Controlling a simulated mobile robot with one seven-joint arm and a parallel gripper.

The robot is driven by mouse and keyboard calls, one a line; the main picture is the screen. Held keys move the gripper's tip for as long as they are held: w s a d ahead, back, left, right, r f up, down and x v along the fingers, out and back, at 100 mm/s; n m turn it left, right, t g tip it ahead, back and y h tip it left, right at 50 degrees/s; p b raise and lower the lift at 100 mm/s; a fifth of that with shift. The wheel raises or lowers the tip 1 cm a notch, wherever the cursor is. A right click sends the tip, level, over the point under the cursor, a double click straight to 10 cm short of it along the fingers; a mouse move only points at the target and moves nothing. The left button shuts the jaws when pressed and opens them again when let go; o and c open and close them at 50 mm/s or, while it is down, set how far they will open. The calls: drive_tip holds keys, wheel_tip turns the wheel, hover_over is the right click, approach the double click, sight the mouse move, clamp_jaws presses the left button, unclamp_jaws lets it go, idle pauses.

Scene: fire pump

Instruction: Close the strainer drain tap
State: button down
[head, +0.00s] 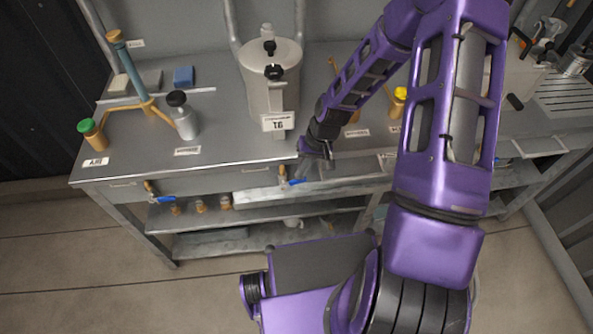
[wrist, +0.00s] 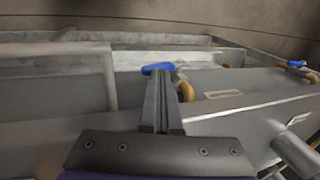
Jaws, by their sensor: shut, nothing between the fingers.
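Two small brass taps with blue lever handles stick out from the front of the bench. One blue-handled tap (head: 296,182) is below the grey vessel; the other (head: 163,199) is further left. No readable label shows which is the strainer drain tap. My gripper (head: 316,168) is at the bench front, just above and right of the nearer tap. In the wrist view my gripper fingers (wrist: 160,98) are shut and empty, with the blue handle (wrist: 157,68) just beyond their tips and its brass body (wrist: 185,90) beside them. Contact cannot be told. The second blue handle (wrist: 297,64) is far right.
The grey lidded vessel (head: 270,85) with a white tag stands on the bench (head: 225,140). A grey bottle (head: 183,118), a green-capped jar (head: 92,135) and a yellow-capped jar (head: 398,103) stand there too. Small jars (head: 200,206) sit on the shelf below.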

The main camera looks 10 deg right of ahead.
drive_tip(key=shift+d+f, duration=0.15)
drive_tip(key=shift+d, duration=0.05)
drive_tip(key=shift+a, duration=0.2)
drive_tip(key=shift+a+f+b, duration=0.3)
drive_tip(key=shift+a+b, duration=0.1)
drive_tip(key=shift+a, duration=0.2)
drive_tip(key=shift+r, duration=0.1)
drive_tip(key=shift+w+r+p, duration=0.1)
drive_tip(key=shift+r+p, duration=0.25)
wheel_tip(320, 180, up, 4)
drive_tip(key=shift+f+p, duration=0.1)
drive_tip(key=shift+p, duration=1)
drive_tip(key=d+r, duration=0.5)
drive_tip(key=d, duration=0.2)
drive_tip(key=shift+d, duration=0.15)
